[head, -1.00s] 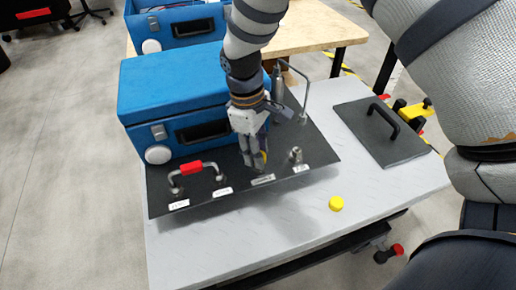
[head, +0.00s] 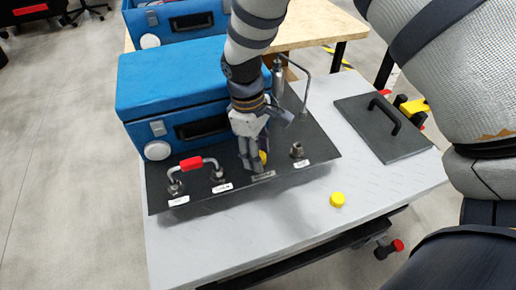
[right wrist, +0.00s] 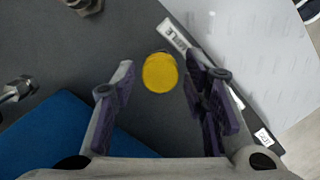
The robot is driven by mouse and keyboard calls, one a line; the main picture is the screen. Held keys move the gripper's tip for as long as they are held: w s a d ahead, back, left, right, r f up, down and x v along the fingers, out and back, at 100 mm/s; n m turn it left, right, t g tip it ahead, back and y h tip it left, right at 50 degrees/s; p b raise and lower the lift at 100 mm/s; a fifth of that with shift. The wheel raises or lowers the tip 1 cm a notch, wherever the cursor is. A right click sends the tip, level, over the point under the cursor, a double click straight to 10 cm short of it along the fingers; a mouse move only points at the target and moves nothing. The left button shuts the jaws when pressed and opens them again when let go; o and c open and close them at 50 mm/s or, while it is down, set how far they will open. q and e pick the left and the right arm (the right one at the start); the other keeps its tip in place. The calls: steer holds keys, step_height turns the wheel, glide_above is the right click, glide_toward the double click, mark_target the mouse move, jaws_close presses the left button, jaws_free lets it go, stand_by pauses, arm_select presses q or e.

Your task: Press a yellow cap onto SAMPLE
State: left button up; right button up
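My right gripper (head: 254,160) points down over the black panel (head: 235,196). In the right wrist view its two fingers (right wrist: 165,95) stand apart, open. A yellow cap (right wrist: 160,72) lies between and slightly beyond them, with a visible gap on each side. The cap also shows beside the fingers in the head view (head: 263,157), just behind a white label (head: 263,176). That label's end reads like "SAMPLE" in the wrist view. Whatever is under the cap is hidden, so I cannot tell how far it is seated. My left gripper is not in view.
Another yellow cap (head: 337,199) lies on the grey table (head: 375,205). A bare metal fitting (head: 297,150) stands right of the gripper. A bent tube with a red grip (head: 191,163) stands left. A blue case (head: 172,80) is behind. A black handled plate (head: 383,128) lies right.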

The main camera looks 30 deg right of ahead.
steer(key=shift+o, duration=0.2)
step_height(320, 180, up, 12)
steer(key=w, duration=0.1)
steer(key=shift+w+a, duration=0.25)
steer(key=shift+a, duration=0.15)
steer(key=shift+f, duration=0.1)
